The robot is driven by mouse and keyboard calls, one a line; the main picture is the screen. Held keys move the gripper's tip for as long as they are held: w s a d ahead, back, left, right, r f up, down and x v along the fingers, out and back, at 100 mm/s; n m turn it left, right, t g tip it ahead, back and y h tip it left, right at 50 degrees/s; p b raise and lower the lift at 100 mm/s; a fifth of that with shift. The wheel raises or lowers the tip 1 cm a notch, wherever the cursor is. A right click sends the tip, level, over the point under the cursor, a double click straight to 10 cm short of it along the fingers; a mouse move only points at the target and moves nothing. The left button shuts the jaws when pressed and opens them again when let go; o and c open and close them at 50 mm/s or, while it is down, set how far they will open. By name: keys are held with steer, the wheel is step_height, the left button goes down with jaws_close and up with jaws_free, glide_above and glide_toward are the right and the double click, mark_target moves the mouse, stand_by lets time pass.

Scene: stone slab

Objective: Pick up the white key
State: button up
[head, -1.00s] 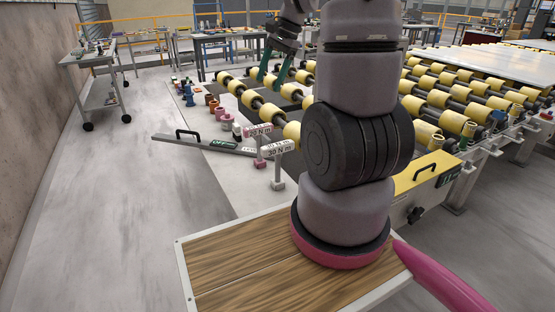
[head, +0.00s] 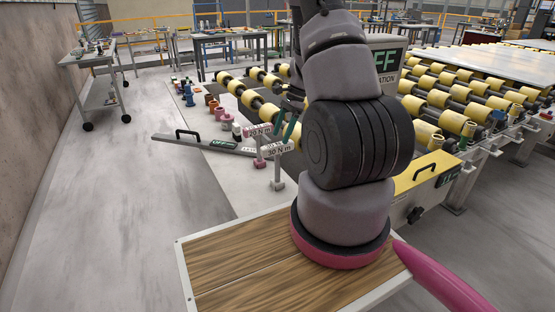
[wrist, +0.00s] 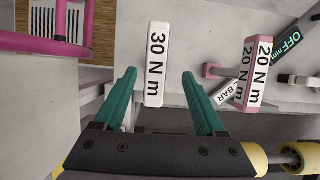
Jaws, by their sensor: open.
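The white key (wrist: 157,55), a T-shaped tool marked "30 N m", lies between and just beyond my fingertips in the wrist view. In the head view the white key (head: 278,151) stands upright on its stem at the near end of the pale slab. My gripper (wrist: 159,76) has its two green fingers spread, with nothing held between them. In the head view my gripper (head: 286,124) is just above and behind the key, partly hidden by my arm. I cannot tell the exact height gap.
A pink key (wrist: 257,73) marked "20 N m" stands close to the right in the wrist view. A grey bar (head: 215,143) marked "OFF" sticks out left of the slab. Yellow rollers (head: 265,110) lie behind. Several small coloured parts (head: 218,108) stand at the slab's far left.

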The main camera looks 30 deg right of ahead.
mark_target(278, 144)
steer(key=x, duration=0.5)
steer(key=shift+s+a, duration=0.1)
steer(key=shift+s, duration=0.15)
jaws_close()
stand_by(1.1)
